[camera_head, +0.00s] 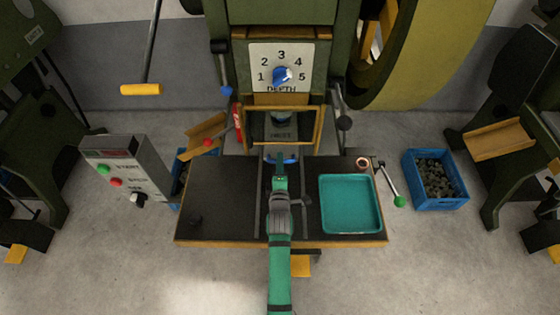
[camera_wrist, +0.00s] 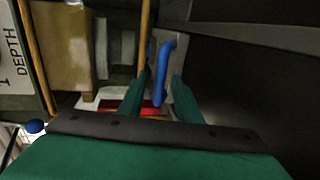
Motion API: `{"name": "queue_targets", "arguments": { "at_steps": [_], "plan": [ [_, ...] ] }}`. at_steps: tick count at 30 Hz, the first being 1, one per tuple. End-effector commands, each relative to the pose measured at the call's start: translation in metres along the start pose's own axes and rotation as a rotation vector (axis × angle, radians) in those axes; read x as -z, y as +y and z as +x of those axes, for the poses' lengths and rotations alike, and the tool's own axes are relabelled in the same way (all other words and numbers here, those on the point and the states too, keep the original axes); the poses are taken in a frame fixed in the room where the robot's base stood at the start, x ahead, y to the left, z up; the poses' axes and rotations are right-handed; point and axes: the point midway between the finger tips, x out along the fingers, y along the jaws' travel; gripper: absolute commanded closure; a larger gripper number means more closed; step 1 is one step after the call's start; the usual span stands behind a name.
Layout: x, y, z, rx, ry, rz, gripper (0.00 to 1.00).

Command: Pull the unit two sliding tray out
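The unit two sliding tray's blue bar handle (camera_head: 291,160) is at the front of the press opening, above the dark table. It also shows in the wrist view (camera_wrist: 161,72), between the two green fingers. My gripper (camera_head: 280,170) reaches the handle from the front and hides its middle. In the wrist view my gripper (camera_wrist: 161,82) is open, with visible gaps beside the handle. Part of the tray's grey plate (camera_wrist: 184,62) shows behind the handle. The rest of the tray is hidden or in shadow.
Two rails run forward on the dark table (camera_head: 225,200). A teal tray (camera_head: 350,204) and a small copper ring (camera_head: 362,163) lie to the right, near a green-knobbed lever (camera_head: 398,200). A control box (camera_head: 125,165) stands left. A blue crate (camera_head: 435,180) stands right.

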Motion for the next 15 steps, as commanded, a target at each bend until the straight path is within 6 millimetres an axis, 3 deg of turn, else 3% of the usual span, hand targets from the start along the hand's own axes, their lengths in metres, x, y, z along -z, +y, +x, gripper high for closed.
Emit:
{"name": "queue_targets", "arguments": {
  "at_steps": [6,15],
  "plan": [
    [0.0,0.0,0.017,0.0,0.0,0.0,0.69],
    [0.0,0.0,0.019,0.0,0.0,0.0,0.69]
  ]
}}
